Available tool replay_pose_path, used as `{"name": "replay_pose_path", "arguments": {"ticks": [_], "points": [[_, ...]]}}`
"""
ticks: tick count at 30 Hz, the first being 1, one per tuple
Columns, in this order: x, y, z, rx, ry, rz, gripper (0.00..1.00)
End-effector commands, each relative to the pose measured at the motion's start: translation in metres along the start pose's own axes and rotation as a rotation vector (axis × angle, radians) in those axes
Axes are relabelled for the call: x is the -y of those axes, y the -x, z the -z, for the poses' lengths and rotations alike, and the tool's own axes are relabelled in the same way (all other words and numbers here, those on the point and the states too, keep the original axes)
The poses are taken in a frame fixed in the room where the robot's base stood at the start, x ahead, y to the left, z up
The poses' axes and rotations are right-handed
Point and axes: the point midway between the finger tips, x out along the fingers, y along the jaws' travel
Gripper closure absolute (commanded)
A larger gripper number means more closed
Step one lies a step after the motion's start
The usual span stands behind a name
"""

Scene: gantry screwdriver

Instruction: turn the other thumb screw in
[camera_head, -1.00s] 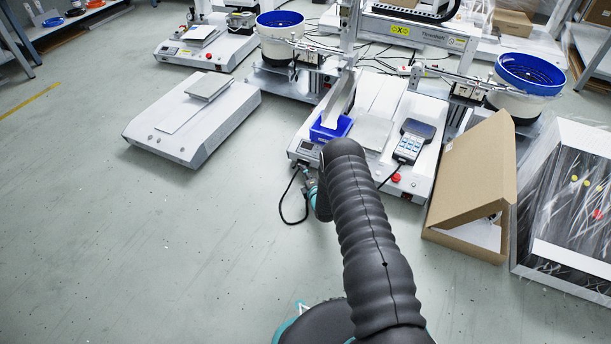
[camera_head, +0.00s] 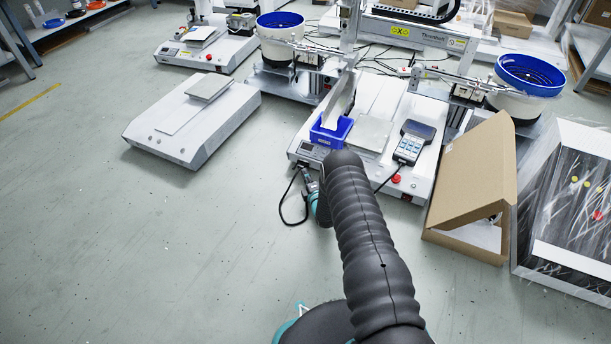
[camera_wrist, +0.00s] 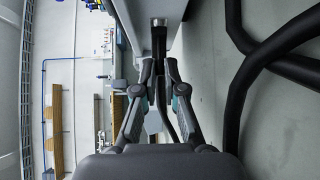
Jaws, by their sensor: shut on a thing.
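My gripper (camera_wrist: 159,68) is shut in the wrist view. A narrow dark part, seemingly a cable plug (camera_wrist: 159,46), lies between its fingers. A small silver, ridged piece (camera_wrist: 159,21) sits just beyond the fingertips, close to a pale machine edge; I cannot tell whether it is a thumb screw. Which thumb screw is which is too small to make out. In the head view my gripper (camera_head: 309,186) is low at the front left corner of the middle screwdriver station (camera_head: 416,185), partly hidden by my arm.
A black cable (camera_head: 282,207) loops beside my gripper; thick black cables (camera_wrist: 272,58) also show at right in the wrist view. A blue bin (camera_head: 331,133) and a keypad unit (camera_head: 413,141) sit on the station. An open cardboard box (camera_head: 470,185) stands right.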

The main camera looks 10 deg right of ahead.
Motion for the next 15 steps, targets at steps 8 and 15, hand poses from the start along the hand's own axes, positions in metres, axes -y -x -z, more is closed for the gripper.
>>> {"name": "replay_pose_path", "arguments": {"ticks": [8, 15], "points": [[0.0012, -0.0001, -0.0003, -0.001, -0.061, -0.06, 1.0], [0.0013, 0.0, -0.0003, -0.001, -0.06, -0.059, 0.78]]}}
